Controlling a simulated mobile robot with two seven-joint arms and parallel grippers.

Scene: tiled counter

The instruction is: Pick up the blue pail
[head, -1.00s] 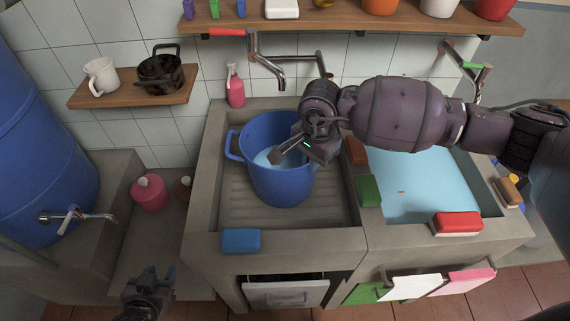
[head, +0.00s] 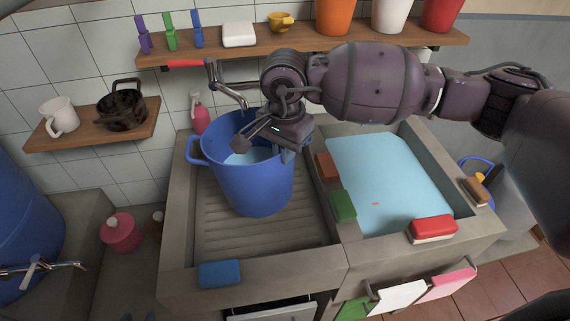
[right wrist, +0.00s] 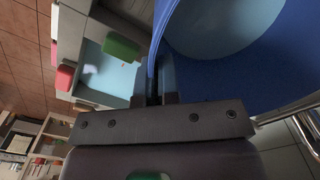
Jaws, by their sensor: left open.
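The blue pail (head: 255,185) is a large tub with a side handle on its left and pale liquid-like blue inside. It is held a little above the ribbed drainer of the left sink, about upright. My right gripper (head: 285,148) is shut on its right rim; the right wrist view shows the fingers (right wrist: 158,85) on either side of the pail wall (right wrist: 215,80). The pail's right side is partly hidden by the gripper. Only the tip of my left gripper (head: 150,317) shows at the bottom edge, away from the pail.
A tap (head: 228,88) stands close behind the pail. Red, green and brown brushes or sponges lie around the water-filled right basin (head: 385,175). A blue sponge (head: 220,273) lies on the front rim. Shelves with pots (head: 122,110) are on the wall.

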